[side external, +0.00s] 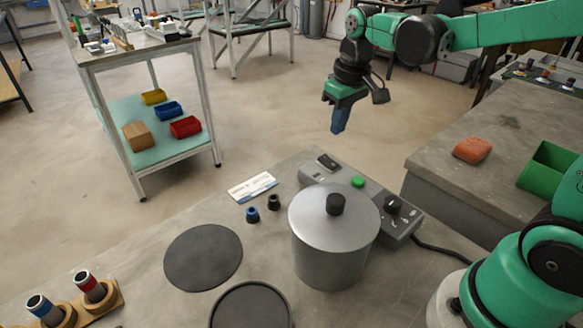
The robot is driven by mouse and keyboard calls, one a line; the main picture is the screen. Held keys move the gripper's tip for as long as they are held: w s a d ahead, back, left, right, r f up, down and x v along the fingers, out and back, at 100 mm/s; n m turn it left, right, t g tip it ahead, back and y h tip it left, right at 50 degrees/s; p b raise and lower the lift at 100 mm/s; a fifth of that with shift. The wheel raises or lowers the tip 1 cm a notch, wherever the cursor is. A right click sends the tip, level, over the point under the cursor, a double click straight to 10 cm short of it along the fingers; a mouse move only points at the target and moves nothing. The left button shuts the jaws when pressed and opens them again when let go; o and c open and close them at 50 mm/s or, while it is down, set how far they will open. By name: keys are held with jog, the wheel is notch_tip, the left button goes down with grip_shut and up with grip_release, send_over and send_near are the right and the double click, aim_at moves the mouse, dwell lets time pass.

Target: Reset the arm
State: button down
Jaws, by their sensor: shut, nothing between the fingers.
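My gripper (339,120) hangs at the end of my green and black arm, in the upper middle of the side external view. Its blue fingers point down and are shut with nothing between them. It is in the air, apart from every object, and appears beyond the far edge of the grey work table (140,262).
A metal pot (330,248) with a black-knobbed lid stands beside a control box (357,182) with a green button. A dark round mat (203,257), a label card (252,187) and a wooden holder (102,296) share the table. An orange block (472,149) and green bin (550,172) are right.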

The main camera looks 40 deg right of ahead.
jog(key=s+a+t, duration=0.5)
jog(key=s, duration=0.2)
jog(key=shift+s+a, duration=0.15)
jog(key=shift+s, duration=0.1)
dwell(0.6)
